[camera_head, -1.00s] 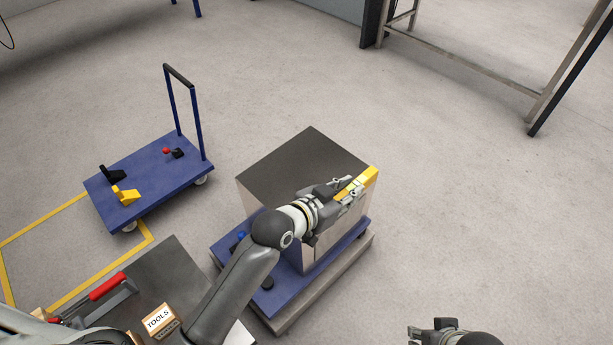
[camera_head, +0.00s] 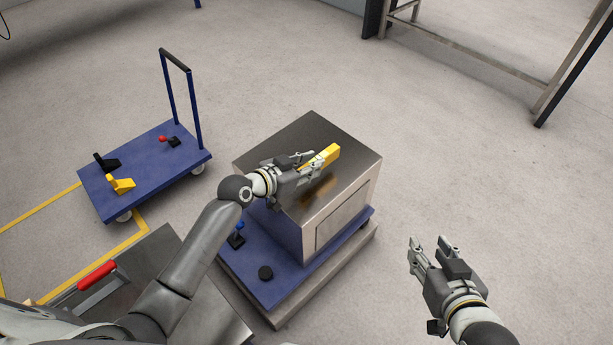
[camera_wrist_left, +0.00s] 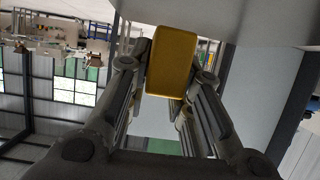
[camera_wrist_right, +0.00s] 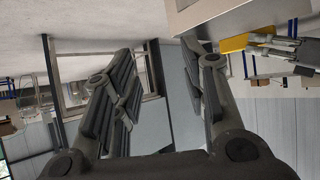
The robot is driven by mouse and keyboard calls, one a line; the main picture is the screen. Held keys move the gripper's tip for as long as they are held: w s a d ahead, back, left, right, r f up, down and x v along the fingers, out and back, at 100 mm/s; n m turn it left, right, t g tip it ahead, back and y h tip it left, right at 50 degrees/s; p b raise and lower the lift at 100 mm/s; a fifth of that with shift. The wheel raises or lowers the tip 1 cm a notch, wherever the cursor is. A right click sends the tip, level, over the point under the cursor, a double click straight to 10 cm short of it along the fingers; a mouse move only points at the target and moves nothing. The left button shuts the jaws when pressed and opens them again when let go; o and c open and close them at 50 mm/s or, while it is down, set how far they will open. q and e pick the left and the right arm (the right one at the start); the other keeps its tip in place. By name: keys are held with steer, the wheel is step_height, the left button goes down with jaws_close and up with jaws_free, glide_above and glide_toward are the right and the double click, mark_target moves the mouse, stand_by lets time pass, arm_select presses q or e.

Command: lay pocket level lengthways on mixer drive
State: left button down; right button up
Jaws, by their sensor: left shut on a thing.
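The yellow pocket level (camera_head: 330,154) is clamped in my left gripper (camera_head: 311,164). One end sticks out past the fingertips. In the left wrist view the level (camera_wrist_left: 172,62) sits between the two fingers. The mixer drive is a metal box (camera_head: 347,196) with a dark, shiny flat top. The level is over this top, and a yellowish reflection shows below it; a small gap seems to remain. In the right wrist view the level (camera_wrist_right: 248,41) shows beside the box (camera_wrist_right: 205,14). My right gripper (camera_head: 432,246) is open and empty, right of the box.
The box stands on a blue platform (camera_head: 255,290) with a blue-knobbed lever and a black round part. A blue trolley (camera_head: 145,175) with black, yellow and red-knobbed parts stands to the left. A dark bench with a red-handled toolbox (camera_head: 97,276) is at lower left. Floor at right is clear.

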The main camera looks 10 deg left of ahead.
arm_select(q)
steer(key=shift+w+a+f, duration=0.2)
steer(key=shift+a+f, duration=0.05)
steer(key=shift+f, duration=0.15)
step_height(320, 180, down, 3)
steer(key=shift+a+f+b, duration=0.1)
steer(key=shift+b, duration=0.9)
arm_select(e)
steer(key=w+a+r+t+y, duration=0.1)
steer(key=w+r+t, duration=0.3)
steer(key=r, duration=0.5)
steer(key=shift+a+t+y, duration=0.4)
steer(key=shift+a+t, duration=0.35)
steer(key=shift+t, duration=0.15)
arm_select(q)
steer(key=shift+f, duration=0.1)
arm_select(e)
steer(key=shift+r, duration=0.2)
arm_select(q)
steer(key=c, duration=1.3)
jaws_free()
arm_select(e)
steer(key=shift+w+r, duration=0.1)
steer(key=shift+r, duration=0.1)
